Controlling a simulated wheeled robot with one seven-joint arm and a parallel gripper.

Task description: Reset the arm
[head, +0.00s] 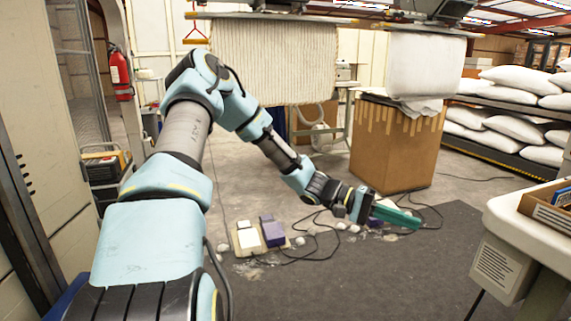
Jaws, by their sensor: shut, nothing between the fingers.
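My arm reaches from the lower left across the middle of the head view and bends down to the right. My gripper (398,214) is at its end, with teal fingers pointing to the right. The fingers lie together and nothing shows between them.
Foot pedals (272,231), cables and white fluff lie on the floor. A white table (535,215) stands at right. Striped fabric (270,62) and a white pillowcase (425,68) hang at the back. Shelves hold white pillows (510,130).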

